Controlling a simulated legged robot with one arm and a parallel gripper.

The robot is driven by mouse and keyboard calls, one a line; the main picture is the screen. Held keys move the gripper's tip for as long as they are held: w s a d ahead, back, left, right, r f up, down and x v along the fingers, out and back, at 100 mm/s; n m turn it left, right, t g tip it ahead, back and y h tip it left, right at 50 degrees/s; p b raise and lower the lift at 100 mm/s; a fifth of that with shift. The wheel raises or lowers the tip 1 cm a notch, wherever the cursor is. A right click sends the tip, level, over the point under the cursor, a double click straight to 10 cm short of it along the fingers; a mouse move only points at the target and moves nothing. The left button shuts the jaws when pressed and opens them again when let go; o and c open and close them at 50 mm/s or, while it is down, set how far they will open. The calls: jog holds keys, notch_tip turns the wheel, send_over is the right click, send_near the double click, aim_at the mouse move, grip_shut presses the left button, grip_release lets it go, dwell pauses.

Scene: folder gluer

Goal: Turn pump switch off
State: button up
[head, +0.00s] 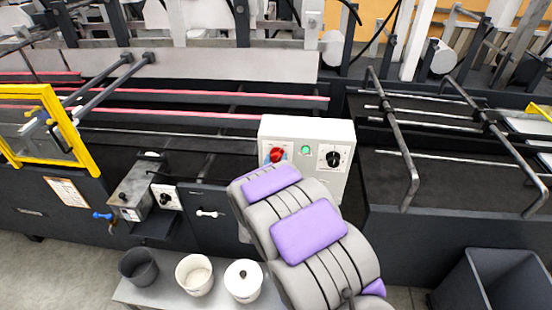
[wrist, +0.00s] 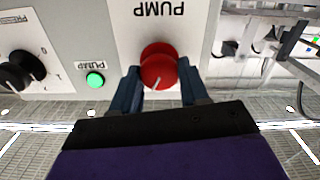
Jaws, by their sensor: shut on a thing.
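The pump switch is a red round knob (wrist: 159,66) under a "PUMP" label, seen upside down in the wrist view. It also shows in the head view as a red knob (head: 276,155) on the left of a white control box (head: 305,127). My gripper (wrist: 160,88) has a dark finger on each side of the red knob and is shut on it. A white mark shows on the knob's face. In the head view my own arm covers the lower left of the box, and my fingers are hidden.
A green light (wrist: 95,80) labelled "PUMP" and a black knob (wrist: 22,70) labelled as pressure sit beside the red knob. Metal rails (head: 395,140) stand right of the box. A grey pot (head: 138,267) and two white pots, one lidded (head: 243,280), stand below.

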jog(key=n+p, duration=0.2)
jog(key=shift+a+r+n, duration=0.15)
jog(key=shift+r+n, duration=0.05)
jog(key=shift+n, duration=0.2)
jog(key=n+p, duration=0.2)
jog(key=n, duration=0.1)
jog(key=shift+n, duration=0.3)
jog(key=n, duration=0.4)
jog(key=n+p, duration=0.1)
jog(key=shift+a+f+n, duration=0.1)
jog(key=shift+f+n, duration=0.15)
jog(key=shift+n, duration=0.15)
jog(key=o, duration=0.7)
jog(key=shift+f, duration=0.1)
jog(key=o, duration=0.3)
jog(key=shift+a, duration=0.25)
jog(key=shift+d, duration=0.1)
